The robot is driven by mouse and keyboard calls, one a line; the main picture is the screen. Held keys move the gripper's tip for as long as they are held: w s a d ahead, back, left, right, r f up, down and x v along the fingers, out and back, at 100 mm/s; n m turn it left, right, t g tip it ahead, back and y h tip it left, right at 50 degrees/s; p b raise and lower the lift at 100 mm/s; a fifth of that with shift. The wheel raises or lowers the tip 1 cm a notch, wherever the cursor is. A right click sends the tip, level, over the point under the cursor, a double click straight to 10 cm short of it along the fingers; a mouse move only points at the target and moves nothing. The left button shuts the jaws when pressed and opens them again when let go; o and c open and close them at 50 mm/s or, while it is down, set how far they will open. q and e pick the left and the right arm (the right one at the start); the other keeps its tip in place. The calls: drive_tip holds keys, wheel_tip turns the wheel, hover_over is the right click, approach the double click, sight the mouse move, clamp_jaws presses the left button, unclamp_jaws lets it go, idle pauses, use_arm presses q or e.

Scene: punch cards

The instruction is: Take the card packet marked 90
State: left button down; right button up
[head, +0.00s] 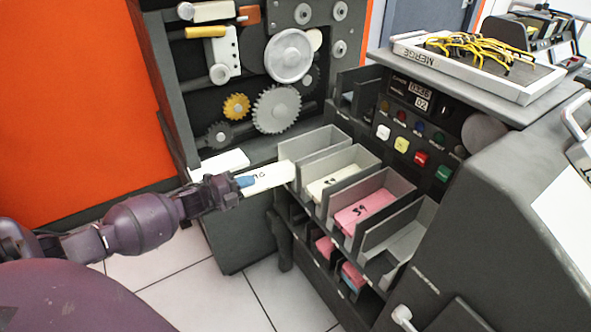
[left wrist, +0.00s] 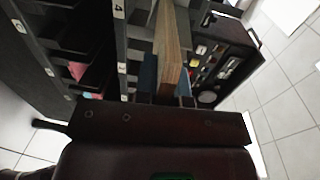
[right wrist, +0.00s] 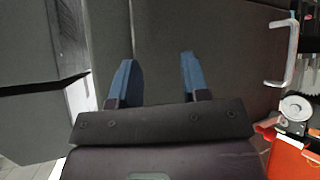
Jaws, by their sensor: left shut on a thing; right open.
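My left gripper (head: 244,181) is shut on a white card packet (head: 270,177), which also shows edge-on between the blue fingers in the left wrist view (left wrist: 171,55). A mark shows on the packet's top beside the fingers, partly hidden; it may read 90, but I cannot be sure. The packet is level, its far end close to the left side of the stacker trays. My right gripper (right wrist: 156,78) is open and empty in front of a dark grey panel; it does not show in the head view.
A cream packet (head: 335,184) and a pink packet marked 39 (head: 361,212) lie in separate grey trays. The near tray (head: 402,240) looks empty. Pink packets (head: 326,248) lie on lower shelves. A sloped dark housing (head: 490,210) stands at right.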

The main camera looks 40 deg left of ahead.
use_arm(q)
drive_tip(key=p+v, duration=0.1)
drive_tip(key=v, duration=0.6)
drive_tip(key=shift+s+f, duration=0.25)
drive_tip(key=shift+f, duration=0.25)
